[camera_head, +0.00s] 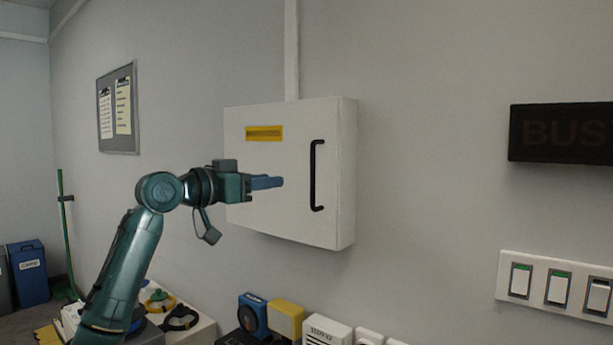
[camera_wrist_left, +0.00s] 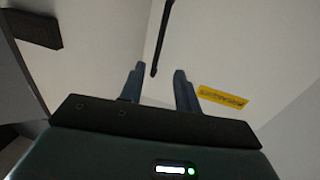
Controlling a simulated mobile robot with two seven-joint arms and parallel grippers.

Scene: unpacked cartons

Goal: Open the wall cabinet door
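The wall cabinet (camera_head: 285,220) is a white box with a yellow label and a black vertical bar handle (camera_head: 313,175) near the right edge of its door. The door is shut. My left gripper (camera_head: 281,182) is in front of the door, left of the handle and apart from it in the head view. In the left wrist view the gripper (camera_wrist_left: 158,72) has its two blue fingers spread with nothing held. The handle (camera_wrist_left: 162,38) shows there beyond the fingertips, lined up with the gap. My right gripper is not in view.
A dark sign (camera_head: 562,132) and a switch panel (camera_head: 538,284) are on the wall to the right. A notice board (camera_head: 118,108) hangs at left. Several items, including a yellow box (camera_head: 286,318), stand below the cabinet. The wall right beside the cabinet is clear.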

